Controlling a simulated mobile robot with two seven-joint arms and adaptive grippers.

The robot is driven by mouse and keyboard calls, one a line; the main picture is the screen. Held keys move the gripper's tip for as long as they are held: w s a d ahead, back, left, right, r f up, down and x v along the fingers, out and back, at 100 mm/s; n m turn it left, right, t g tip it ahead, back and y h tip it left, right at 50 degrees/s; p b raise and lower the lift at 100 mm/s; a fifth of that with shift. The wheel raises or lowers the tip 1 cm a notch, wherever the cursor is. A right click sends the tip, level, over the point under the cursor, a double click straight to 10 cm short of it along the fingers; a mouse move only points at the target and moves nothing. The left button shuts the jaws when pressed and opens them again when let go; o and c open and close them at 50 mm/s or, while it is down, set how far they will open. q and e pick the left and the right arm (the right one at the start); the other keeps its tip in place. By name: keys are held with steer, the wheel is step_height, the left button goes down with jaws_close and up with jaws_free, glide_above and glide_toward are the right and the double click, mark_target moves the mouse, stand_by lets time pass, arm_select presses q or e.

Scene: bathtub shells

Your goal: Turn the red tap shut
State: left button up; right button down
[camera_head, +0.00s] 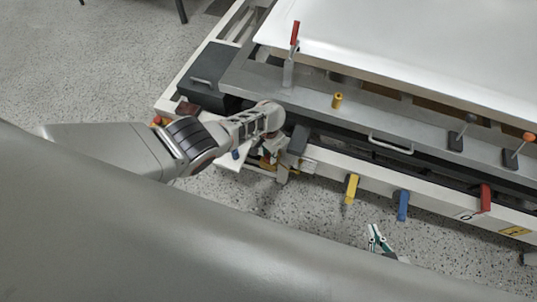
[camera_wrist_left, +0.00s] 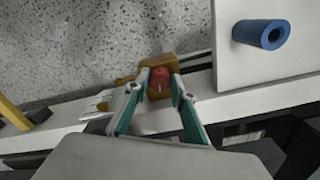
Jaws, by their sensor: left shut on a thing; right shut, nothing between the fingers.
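The red tap (camera_wrist_left: 160,80) shows in the left wrist view as a small red knob on a brass-coloured body (camera_wrist_left: 188,67). My left gripper (camera_wrist_left: 160,88) has its fingertips on either side of the red knob and is shut on it. In the head view my left gripper (camera_head: 270,152) is at the front left of the frame, and the arm partly hides the tap there. My right gripper (camera_head: 375,237) is shut and empty, low over the floor in front of the rail; only its fingertips show.
Yellow (camera_head: 351,187), blue (camera_head: 403,204) and red (camera_head: 486,197) handles hang along the front rail. A red-topped lever (camera_head: 294,40) and a yellow peg (camera_head: 337,100) stand on the grey beam. A white panel with a blue tube (camera_wrist_left: 262,34) is close beside my left gripper.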

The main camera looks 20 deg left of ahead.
arm_select(q)
steer(key=shift+s+f+n, duration=0.1)
steer(key=shift+s+n, duration=0.05)
steer(key=shift+n, duration=1.05)
steer(key=o, duration=1.1)
steer(key=shift+w+d+r, duration=0.15)
steer(key=shift+w+r, duration=0.05)
steer(key=shift+r, duration=0.5)
steer(key=shift+s+r, duration=0.1)
steer(key=shift+r, duration=0.7)
step_height(320, 180, up, 9)
